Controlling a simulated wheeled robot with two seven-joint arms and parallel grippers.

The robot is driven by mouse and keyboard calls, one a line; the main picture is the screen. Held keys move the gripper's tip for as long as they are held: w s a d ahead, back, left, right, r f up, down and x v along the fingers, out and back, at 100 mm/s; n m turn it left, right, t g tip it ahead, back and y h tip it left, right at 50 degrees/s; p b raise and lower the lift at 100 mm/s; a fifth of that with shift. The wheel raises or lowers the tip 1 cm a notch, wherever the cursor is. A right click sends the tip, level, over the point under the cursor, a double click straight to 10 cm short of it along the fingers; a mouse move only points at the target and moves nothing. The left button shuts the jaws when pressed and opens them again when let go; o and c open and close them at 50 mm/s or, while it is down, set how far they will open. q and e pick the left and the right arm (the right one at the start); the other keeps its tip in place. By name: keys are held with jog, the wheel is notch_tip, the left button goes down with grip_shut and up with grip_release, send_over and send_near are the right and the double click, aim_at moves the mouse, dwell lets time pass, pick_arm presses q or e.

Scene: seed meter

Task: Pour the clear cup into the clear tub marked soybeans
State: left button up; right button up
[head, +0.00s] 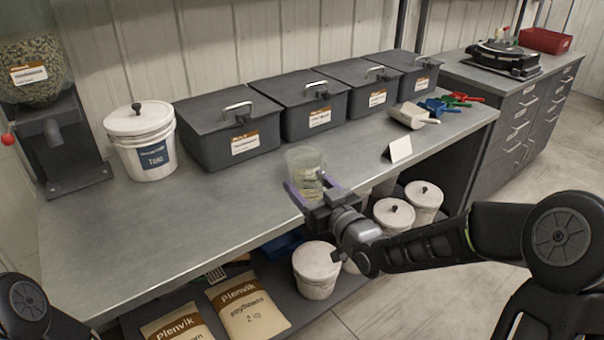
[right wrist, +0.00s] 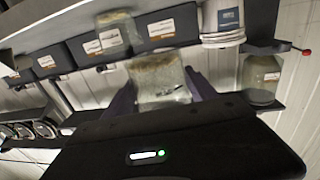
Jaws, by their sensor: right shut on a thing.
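My right gripper (head: 314,190) is shut on a clear cup (head: 311,187) and holds it near the counter's front edge. The cup also shows between the fingers in the right wrist view (right wrist: 160,82), with some pale tan contents. A second clear container (right wrist: 116,32) shows beyond it there, blurred. In the head view a clear container (head: 302,158) overlaps the cup from behind; I cannot read any soybeans mark on it. I cannot tell the gap between the two. My left gripper is out of view.
Dark lidded bins (head: 230,128) line the back of the counter (head: 130,240), beside a white bucket (head: 147,160) and a seed hopper (head: 32,70). Buckets (head: 316,270) and bags (head: 247,305) sit below. The left counter is clear.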

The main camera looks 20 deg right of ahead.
notch_tip(320, 180, down, 11)
jog(key=s+m+h, duration=0.2)
jog(key=m+h, duration=0.1)
jog(key=h, duration=0.1)
jog(key=shift+s+d+t+h, duration=0.15)
jog(key=shift+d+t+h, duration=0.15)
jog(key=shift+d, duration=0.15)
